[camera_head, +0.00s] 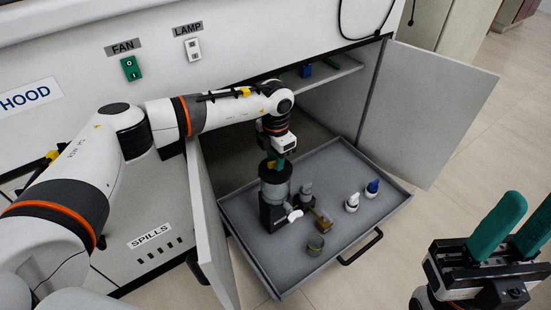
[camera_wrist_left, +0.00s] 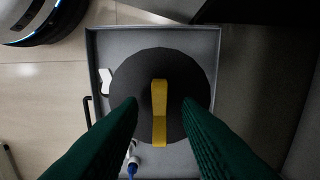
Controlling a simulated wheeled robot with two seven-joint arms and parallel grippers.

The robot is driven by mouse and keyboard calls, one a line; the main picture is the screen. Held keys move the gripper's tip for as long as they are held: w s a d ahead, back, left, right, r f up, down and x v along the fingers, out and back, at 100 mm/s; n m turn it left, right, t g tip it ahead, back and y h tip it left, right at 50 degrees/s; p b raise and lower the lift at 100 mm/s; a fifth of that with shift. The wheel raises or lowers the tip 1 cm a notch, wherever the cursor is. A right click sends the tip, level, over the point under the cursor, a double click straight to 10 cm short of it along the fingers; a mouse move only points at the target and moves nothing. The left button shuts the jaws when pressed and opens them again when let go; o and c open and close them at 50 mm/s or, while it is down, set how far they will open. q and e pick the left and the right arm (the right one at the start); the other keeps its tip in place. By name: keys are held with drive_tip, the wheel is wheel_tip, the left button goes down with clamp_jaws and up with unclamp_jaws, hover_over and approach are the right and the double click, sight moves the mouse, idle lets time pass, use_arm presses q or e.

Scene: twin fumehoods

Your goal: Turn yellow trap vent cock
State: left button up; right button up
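The yellow vent cock (camera_wrist_left: 159,112) is a flat bar on the round dark top of the trap (camera_wrist_left: 190,70). In the head view the trap (camera_head: 274,190) stands upright on the pulled-out grey tray, partly hidden at its top by my left gripper (camera_head: 274,162). In the left wrist view my left gripper (camera_wrist_left: 160,118) points down over the cock, its green fingers open on either side with gaps to the bar. Whether the fingertips reach down to the cock's height is hard to tell. My right gripper (camera_head: 522,215) is raised at the right, empty, its fingers apart.
The grey tray (camera_head: 340,150) also holds two small bottles (camera_head: 352,202), (camera_head: 372,188), a small glass cup (camera_head: 316,244) and an amber piece (camera_head: 322,220). Open cabinet doors stand at left (camera_head: 211,240) and right (camera_head: 425,115). A shelf (camera_head: 325,72) is behind.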

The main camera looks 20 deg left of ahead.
use_arm(q)
clamp_jaws()
